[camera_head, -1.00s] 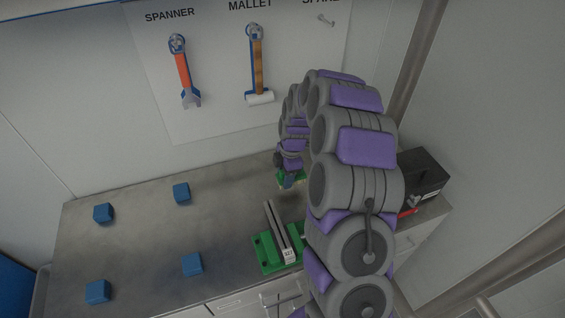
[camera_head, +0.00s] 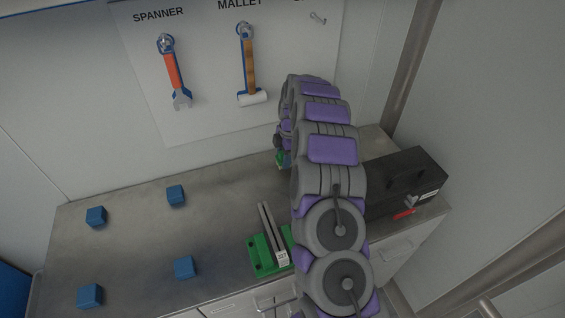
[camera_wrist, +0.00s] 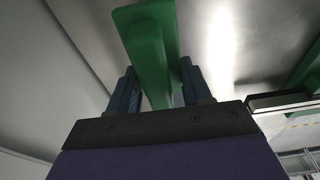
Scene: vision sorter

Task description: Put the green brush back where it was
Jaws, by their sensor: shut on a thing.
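The green brush (camera_wrist: 150,40) is between the two dark blue fingers of my gripper (camera_wrist: 160,84) in the wrist view, and the fingers are shut on it. Its handle runs up and away from the gripper; bristles cannot be made out. In the head view my arm hides most of my gripper (camera_head: 282,150), and only a small green bit of the brush (camera_head: 281,161) shows there, near the back of the bench. A green base with two grey rails (camera_head: 262,257) and a small number label stands at the bench's front, left of my arm; my arm covers its right side.
Several blue blocks (camera_head: 176,195) lie on the left of the grey bench (camera_head: 130,240). A black toolbox (camera_head: 410,180) and a red-handled tool (camera_head: 404,214) are at the right. A wall board (camera_head: 205,100) holds a spanner (camera_head: 174,72), a mallet (camera_head: 248,65) and a bare peg (camera_head: 318,18).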

